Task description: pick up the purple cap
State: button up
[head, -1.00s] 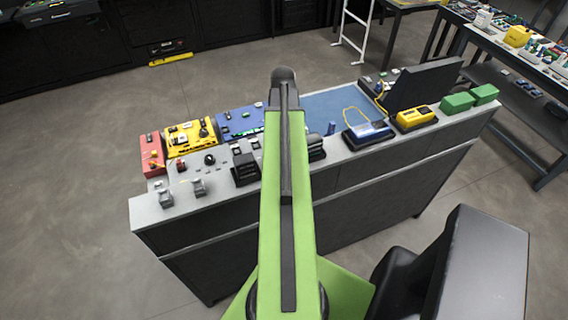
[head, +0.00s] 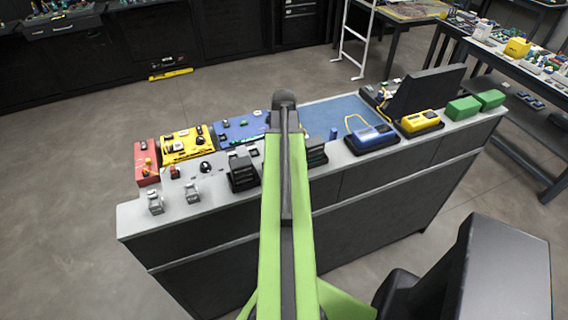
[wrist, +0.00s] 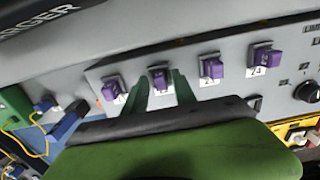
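Several purple caps stand in a row on a grey panel in the wrist view, each on a pale numbered label. One purple cap (wrist: 159,78) lies between the two green fingertips of my gripper (wrist: 161,76). The gripper is open, with a visible gap on both sides of this cap. Another purple cap (wrist: 111,90) is to its left. Two more, one purple cap (wrist: 212,68) and a farther purple cap (wrist: 267,57), are to its right. In the head view my arm hides the gripper, and I cannot make out the caps.
A black knob (wrist: 308,91) and a yellow unit (wrist: 290,128) are at the right of the wrist view. In the head view the grey bench (head: 130,222) also carries a red box (head: 146,163), a blue device (head: 372,138) and green blocks (head: 463,108). Open floor lies left of the bench.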

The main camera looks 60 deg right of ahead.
grip_shut()
jog(key=shift+r, duration=0.1)
notch_tip(320, 180, up, 10)
jog(key=p, duration=1)
jog(key=c, duration=0.6)
grip_release()
grip_shut()
